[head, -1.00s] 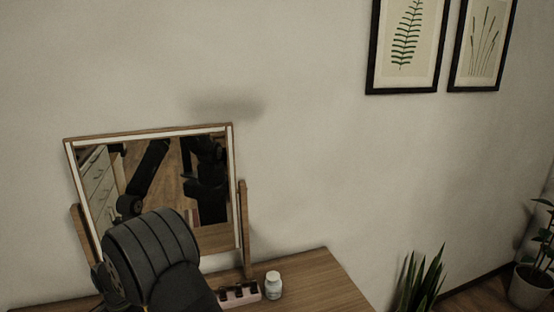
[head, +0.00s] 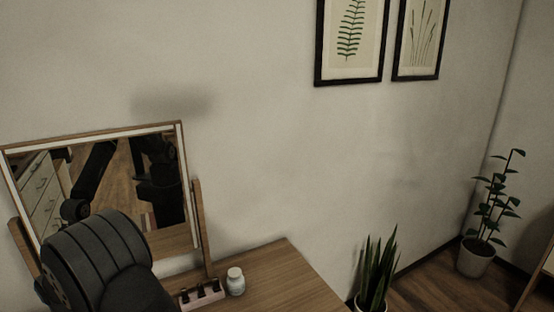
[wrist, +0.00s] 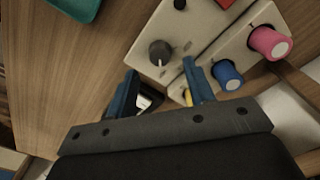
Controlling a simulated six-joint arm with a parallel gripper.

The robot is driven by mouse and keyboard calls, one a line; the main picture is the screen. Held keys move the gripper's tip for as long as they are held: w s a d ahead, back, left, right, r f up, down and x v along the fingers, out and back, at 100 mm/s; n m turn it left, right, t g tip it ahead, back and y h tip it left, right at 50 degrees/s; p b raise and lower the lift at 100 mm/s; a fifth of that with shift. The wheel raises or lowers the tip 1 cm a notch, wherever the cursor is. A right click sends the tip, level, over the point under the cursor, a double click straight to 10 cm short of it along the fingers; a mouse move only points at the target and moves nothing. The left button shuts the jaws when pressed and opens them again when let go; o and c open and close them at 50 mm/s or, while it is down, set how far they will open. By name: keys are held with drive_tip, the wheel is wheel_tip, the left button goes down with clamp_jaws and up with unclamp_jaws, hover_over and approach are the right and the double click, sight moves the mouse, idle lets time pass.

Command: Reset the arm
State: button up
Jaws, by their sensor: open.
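My gripper (wrist: 162,84) shows in the wrist view with its two blue fingers apart. The gripper is over a wooden surface (wrist: 85,80), beside a beige panel (wrist: 140,55) with a dark knob. A small dark and white item shows near the left finger; I cannot tell what it is, but no thing spans the gap. In the head view my dark arm fills the lower left in front of the mirror (head: 118,215). The gripper itself is out of the head view.
The panels carry a pink knob (wrist: 270,43) and a blue knob (wrist: 227,75). A teal tray (wrist: 75,8) lies at upper left. In the head view a white bottle (head: 236,282) and a pinkish holder (head: 203,296) stand on the wooden table (head: 285,275). Plants (head: 378,268) stand beyond its right end.

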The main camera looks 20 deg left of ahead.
wheel_tip(320, 180, up, 14)
wheel_tip(320, 180, down, 18)
drive_tip(key=n, duration=1.3)
drive_tip(key=shift+n, duration=0.4)
drive_tip(key=n, duration=0.4)
drive_tip(key=shift+n, duration=0.3)
drive_tip(key=shift+o, duration=0.2)
